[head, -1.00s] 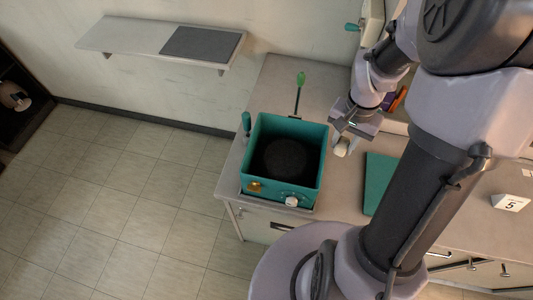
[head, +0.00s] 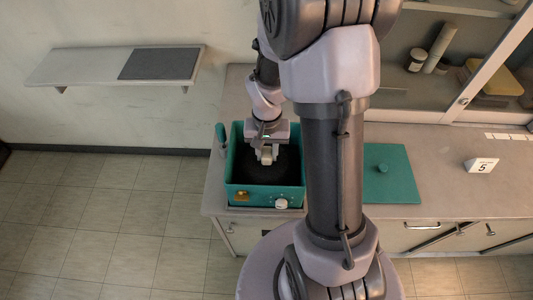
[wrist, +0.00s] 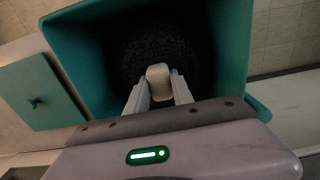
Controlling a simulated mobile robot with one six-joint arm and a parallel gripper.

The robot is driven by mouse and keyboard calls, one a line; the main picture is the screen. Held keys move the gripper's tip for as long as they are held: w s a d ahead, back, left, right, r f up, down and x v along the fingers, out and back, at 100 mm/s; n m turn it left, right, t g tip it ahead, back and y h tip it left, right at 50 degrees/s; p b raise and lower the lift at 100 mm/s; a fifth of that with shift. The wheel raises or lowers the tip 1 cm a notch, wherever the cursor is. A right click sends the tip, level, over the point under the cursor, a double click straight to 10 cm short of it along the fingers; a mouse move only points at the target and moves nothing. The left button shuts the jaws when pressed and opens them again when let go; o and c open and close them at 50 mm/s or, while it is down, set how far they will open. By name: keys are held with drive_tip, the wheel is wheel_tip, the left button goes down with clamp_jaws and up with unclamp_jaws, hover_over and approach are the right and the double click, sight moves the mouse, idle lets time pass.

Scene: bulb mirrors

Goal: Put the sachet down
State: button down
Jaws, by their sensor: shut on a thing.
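The sachet (wrist: 159,82) is a small pale, off-white piece between the fingertips of my gripper (wrist: 158,95) in the wrist view. My gripper is shut on it. In the head view my gripper (head: 266,156) is over the open teal box (head: 233,172), with the pale sachet at its tips. The box has a dark, speckled inside, and its floor is hard to make out. In the wrist view the sachet is over the dark opening of the box (wrist: 236,60). I cannot tell how far above the floor it is.
A flat teal panel with a knob (head: 390,174) lies on the counter (head: 440,180) to the right. A card marked 5 (head: 482,165) stands further right. A wall shelf with a dark mat (head: 160,63) is at the upper left. A teal handle (head: 221,137) stands left of the box.

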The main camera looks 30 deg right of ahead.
drive_tip(key=c, duration=1.1)
unclamp_jaws()
wheel_tip(320, 180, up, 12)
drive_tip(key=p, duration=0.4)
wheel_tip(320, 180, up, 5)
drive_tip(key=t, duration=0.1)
hover_over(267, 153)
drive_tip(key=a, duration=0.3)
drive_tip(key=s+a+r+n+t+y, duration=0.2)
drive_tip(key=s+a+r+t, duration=0.2)
drive_tip(key=s+a+r, duration=0.7)
drive_tip(key=shift+s+a+t, duration=0.25)
drive_tip(key=shift+a+t, duration=0.05)
drive_tip(key=shift+t, duration=0.1)
